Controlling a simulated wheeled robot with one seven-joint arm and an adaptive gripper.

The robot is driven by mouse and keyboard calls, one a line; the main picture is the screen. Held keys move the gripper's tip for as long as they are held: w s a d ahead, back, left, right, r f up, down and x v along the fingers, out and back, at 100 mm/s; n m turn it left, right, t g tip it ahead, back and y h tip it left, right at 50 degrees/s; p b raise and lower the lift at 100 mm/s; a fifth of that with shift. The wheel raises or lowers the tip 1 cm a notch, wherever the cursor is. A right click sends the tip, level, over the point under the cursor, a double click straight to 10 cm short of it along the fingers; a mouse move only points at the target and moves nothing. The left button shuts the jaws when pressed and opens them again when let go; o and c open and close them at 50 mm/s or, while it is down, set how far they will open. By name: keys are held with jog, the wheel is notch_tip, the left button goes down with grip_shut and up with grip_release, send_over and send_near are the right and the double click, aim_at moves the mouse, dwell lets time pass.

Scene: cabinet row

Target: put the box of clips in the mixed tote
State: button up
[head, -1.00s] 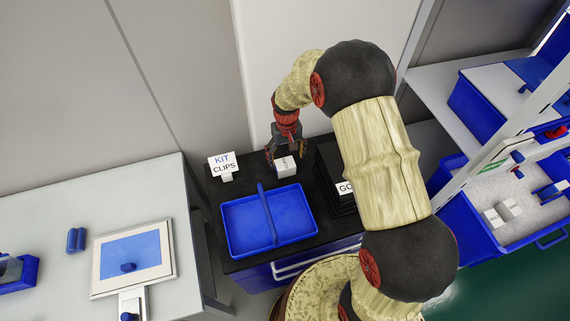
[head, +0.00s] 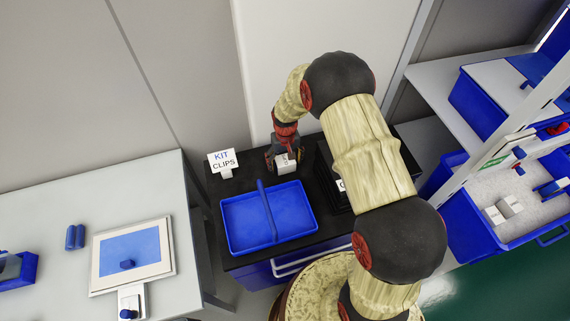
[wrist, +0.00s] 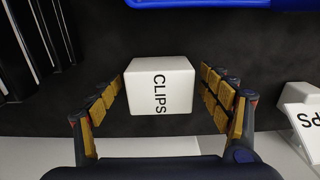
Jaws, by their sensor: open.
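The box of clips (head: 286,166) is a small white box standing on the black counter behind a blue divided tray. In the wrist view the box (wrist: 160,86) shows the word CLIPS and sits between my fingers. My gripper (head: 285,155) is down around the box. In the wrist view my gripper (wrist: 160,92) is open, with a gap on each side of the box. A blue tote (head: 476,236) at the right holds white boxes and blue items; I cannot read a label saying it is the mixed tote.
The blue divided tray (head: 238,236) is empty in front of the box. A KIT CLIPS sign (head: 223,161) stands to the left. A black stacked item (head: 331,185) is close on the right, partly behind my arm. A shelf post (head: 490,150) rises by the right tote.

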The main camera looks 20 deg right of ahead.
jog(key=shift+c, duration=1.1)
jog(key=c, duration=1.1)
jog(key=shift+r, duration=0.1)
jog(key=shift+c, duration=0.8)
